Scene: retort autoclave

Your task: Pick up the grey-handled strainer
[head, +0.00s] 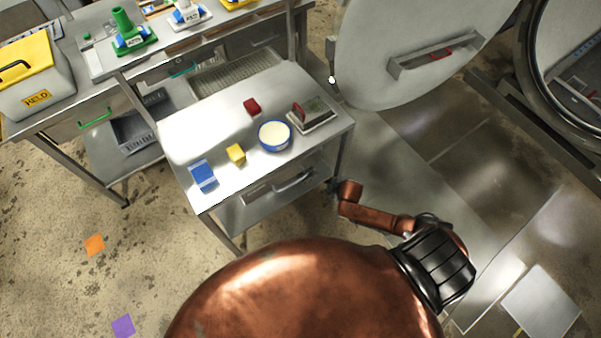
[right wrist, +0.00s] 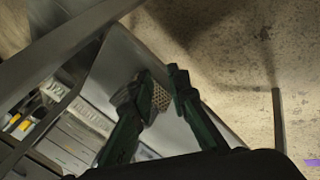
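I cannot make out a grey-handled strainer with certainty in either view. In the right wrist view, a small perforated, tan-coloured surface (right wrist: 162,98) shows between and behind my fingers. I cannot tell whether it is part of the strainer. Neither gripper's fingers can be made out in the head view, where my copper-coloured body and arm links cover the lower middle.
A workbench (head: 100,70) with a yellow-lidded box (head: 35,75) stands behind. The round autoclave door (head: 410,40) is open.

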